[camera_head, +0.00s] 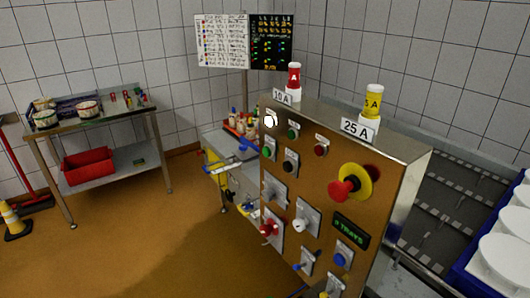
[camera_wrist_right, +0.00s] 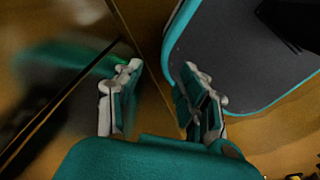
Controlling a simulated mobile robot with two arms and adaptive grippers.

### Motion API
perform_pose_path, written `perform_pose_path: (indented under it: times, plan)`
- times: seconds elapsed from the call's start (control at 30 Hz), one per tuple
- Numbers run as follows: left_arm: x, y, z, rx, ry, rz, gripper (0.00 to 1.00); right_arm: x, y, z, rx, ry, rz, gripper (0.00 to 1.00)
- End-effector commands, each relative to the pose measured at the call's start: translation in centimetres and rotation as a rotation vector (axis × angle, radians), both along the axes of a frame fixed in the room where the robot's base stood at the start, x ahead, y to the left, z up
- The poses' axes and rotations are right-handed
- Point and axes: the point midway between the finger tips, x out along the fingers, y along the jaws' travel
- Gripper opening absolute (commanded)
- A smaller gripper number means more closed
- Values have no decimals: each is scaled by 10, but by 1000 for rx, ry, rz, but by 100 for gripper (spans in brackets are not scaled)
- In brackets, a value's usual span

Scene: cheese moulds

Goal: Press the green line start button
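The control panel (camera_head: 335,160) is a metal box with a sloping front in the head view. It carries a green button (camera_head: 293,134) near the top and another green button (camera_head: 268,151) at its upper left edge. I cannot read which one is the line start button. My right gripper (camera_wrist_right: 165,88) shows in the right wrist view, its two fingers apart with nothing between them. A brownish reflective surface (camera_wrist_right: 70,35) lies beyond the fingers; no button can be made out there. Neither gripper shows in the head view.
On the panel are a black button (camera_head: 290,163), a red mushroom button on yellow (camera_head: 345,187), a blue button (camera_head: 341,260), several knobs and a tray display (camera_head: 351,229). Red (camera_head: 294,77) and yellow (camera_head: 373,101) labelled pieces stand on top. A side table (camera_head: 95,115) stands left.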

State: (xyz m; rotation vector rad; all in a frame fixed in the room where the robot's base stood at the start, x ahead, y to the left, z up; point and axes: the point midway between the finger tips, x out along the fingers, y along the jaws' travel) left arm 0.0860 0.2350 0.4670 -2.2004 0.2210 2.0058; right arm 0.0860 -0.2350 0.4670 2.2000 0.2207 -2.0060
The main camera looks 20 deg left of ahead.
Motion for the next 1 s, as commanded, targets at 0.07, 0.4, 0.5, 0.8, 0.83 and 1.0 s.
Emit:
perform_pose_path:
  times: [0.07, 0.4, 0.5, 0.8, 0.83, 1.0]
  plan:
    - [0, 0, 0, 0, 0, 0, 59, 0, 0, 0, 0, 0, 0, 40]
    - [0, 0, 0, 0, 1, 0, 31, 0, 0, 0, 0, 0, 0, 40]
    - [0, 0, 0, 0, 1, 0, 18, 0, 0, 0, 0, 0, 0, 40]
    - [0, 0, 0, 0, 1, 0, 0, 0, 0, 0, 0, 0, 0, 40]
    - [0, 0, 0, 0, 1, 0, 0, 0, 0, 0, 0, 0, 0, 40]
    - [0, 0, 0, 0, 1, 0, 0, 0, 0, 0, 0, 0, 0, 40]
